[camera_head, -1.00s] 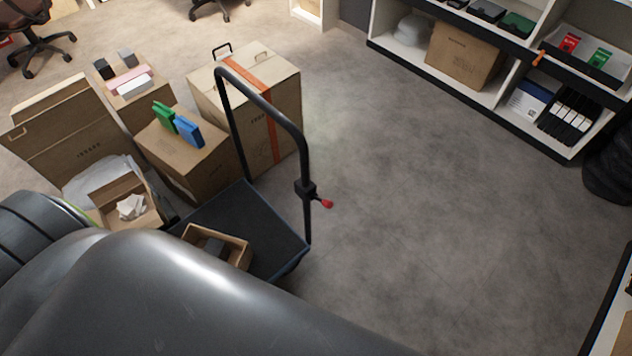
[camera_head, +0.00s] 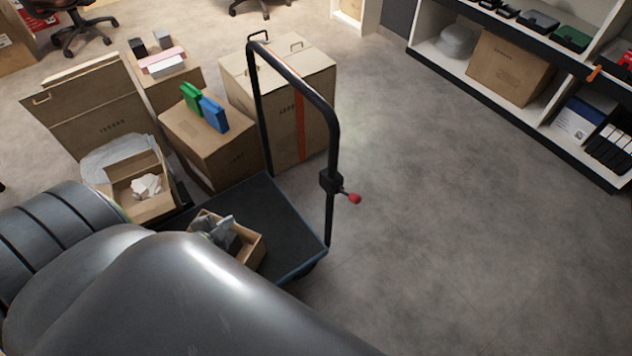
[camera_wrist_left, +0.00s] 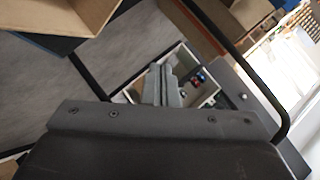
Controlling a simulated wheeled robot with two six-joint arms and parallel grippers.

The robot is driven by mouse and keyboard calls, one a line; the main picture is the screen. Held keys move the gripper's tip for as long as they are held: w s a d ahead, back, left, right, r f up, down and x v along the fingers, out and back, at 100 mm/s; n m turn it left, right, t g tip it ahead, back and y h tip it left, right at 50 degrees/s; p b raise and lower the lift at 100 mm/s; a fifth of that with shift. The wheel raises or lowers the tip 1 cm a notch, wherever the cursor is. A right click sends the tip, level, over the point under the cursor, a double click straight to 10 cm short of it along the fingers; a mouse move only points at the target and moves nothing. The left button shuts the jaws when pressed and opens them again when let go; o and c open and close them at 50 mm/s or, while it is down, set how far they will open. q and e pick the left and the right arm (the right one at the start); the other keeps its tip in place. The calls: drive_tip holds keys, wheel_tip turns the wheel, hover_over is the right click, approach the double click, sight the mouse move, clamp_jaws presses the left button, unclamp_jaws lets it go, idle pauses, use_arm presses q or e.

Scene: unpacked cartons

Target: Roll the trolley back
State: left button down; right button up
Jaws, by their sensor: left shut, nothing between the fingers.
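The trolley has a dark flat deck (camera_head: 285,215) and a tall black hoop handle (camera_head: 333,140) with a red-tipped lever (camera_head: 354,198) on its near upright. Much of the deck's near side is hidden by my arm. My right gripper is not in view.
Cartons stand close behind and left of the trolley: a tall taped one (camera_head: 318,120), one with green and blue boxes on it (camera_head: 240,155), and an open one (camera_head: 130,205). A shelf unit (camera_head: 485,85) stands at the upper right. Floor right of the trolley is clear.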

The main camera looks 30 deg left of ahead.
use_arm(q)
drive_tip(key=w+d+r+m+t+h+b, duration=0.3)
drive_tip(key=w+r+m+t+h+b, duration=0.15)
drive_tip(key=w+r+m+b, duration=0.3)
drive_tip(key=s+d+r+m+g+h+b, duration=0.1)
drive_tip(key=d+r+m+h+b, duration=0.1)
drive_tip(key=d+r+m+h, duration=0.5)
wheel_tip(320, 180, up, 3)
drive_tip(key=shift+s+d+f+m, duration=0.15)
drive_tip(key=shift+d+f+m, duration=0.05)
drive_tip(key=shift+d+m, duration=0.55)
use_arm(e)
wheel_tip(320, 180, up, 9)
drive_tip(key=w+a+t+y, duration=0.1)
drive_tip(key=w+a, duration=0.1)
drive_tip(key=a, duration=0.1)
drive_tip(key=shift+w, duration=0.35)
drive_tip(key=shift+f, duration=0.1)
use_arm(q)
drive_tip(key=x, duration=1.4)
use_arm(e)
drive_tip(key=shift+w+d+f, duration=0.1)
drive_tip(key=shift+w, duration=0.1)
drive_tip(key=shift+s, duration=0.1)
